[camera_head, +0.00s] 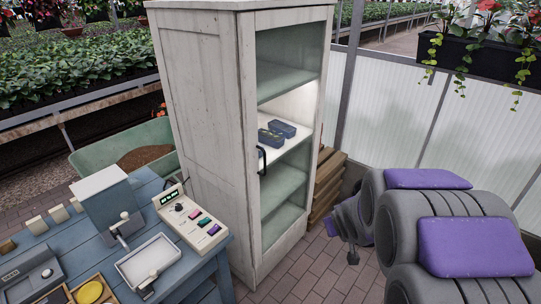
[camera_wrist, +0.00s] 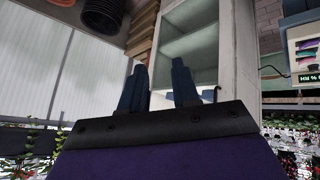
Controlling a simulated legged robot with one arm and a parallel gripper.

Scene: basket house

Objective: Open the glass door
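A tall, worn white cabinet (camera_head: 203,120) stands in the middle of the head view. Its glass door (camera_head: 283,195) looks shut, with pale shelves showing through. A dark handle (camera_head: 262,160) is on the door's left edge. Two small dark trays (camera_head: 277,131) sit on a middle shelf. My gripper (camera_wrist: 159,70) is open and empty in the wrist view, its two dark fingers apart. In the head view my arm is right of the cabinet, apart from the handle.
A blue table (camera_head: 125,237) with a control box (camera_head: 190,216) and a white tray (camera_head: 150,262) is at the lower left. Stacked wooden boards (camera_head: 325,187) stand right of the cabinet. Brick floor (camera_head: 300,275) is open before it. A translucent wall (camera_head: 390,115) is behind.

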